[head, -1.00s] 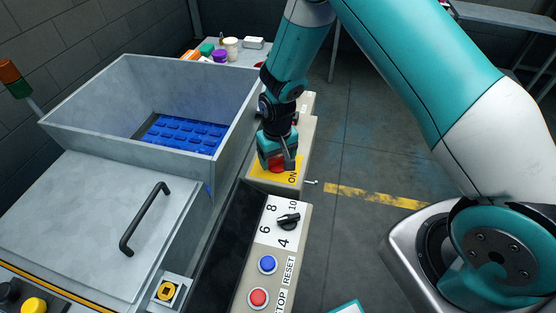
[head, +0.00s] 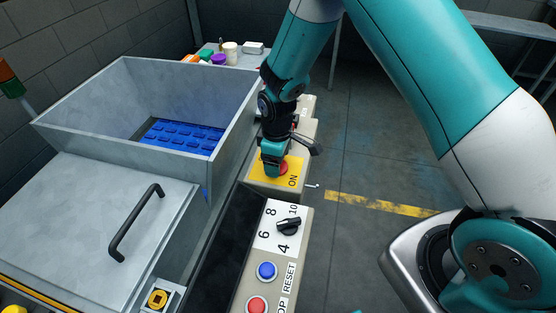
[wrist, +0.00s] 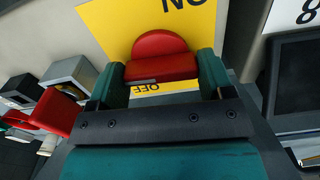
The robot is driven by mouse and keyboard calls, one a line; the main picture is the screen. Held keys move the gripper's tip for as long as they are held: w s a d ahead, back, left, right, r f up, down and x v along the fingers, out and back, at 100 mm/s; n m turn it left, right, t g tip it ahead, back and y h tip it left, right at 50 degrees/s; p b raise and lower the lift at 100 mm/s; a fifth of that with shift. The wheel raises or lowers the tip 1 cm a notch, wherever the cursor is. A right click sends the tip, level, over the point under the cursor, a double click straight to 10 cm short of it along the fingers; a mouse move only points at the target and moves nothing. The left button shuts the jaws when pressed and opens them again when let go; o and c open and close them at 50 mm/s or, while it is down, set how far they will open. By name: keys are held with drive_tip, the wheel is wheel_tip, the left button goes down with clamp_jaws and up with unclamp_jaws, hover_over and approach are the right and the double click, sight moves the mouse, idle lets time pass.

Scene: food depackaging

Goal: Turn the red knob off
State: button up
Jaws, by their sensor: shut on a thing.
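The red knob (wrist: 160,52) sits on a yellow plate (wrist: 105,22) marked ON and OFF. In the wrist view ON is beyond the knob and OFF is on the near side, partly behind my gripper. My gripper (wrist: 161,76) has one green finger on each side of the knob's raised grip and is shut on it. In the head view my gripper (head: 274,164) is down at the yellow plate (head: 293,167), and the knob (head: 284,168) is partly hidden behind it. The ON label is to the right of the knob there.
Nearer on the panel are a black dial (head: 289,227), a blue button (head: 267,270) and a red button (head: 257,305). A grey bin (head: 225,165) with a blue tray inside stands to the left. Open floor (head: 375,160) is to the right.

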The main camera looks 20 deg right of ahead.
drive_tip(key=shift+n, duration=0.4)
drive_tip(key=o, duration=0.9)
drive_tip(key=shift+r, duration=0.15)
wheel_tip(320, 180, up, 17)
drive_tip(key=b, duration=0.3)
drive_tip(key=shift+s+r, duration=0.1)
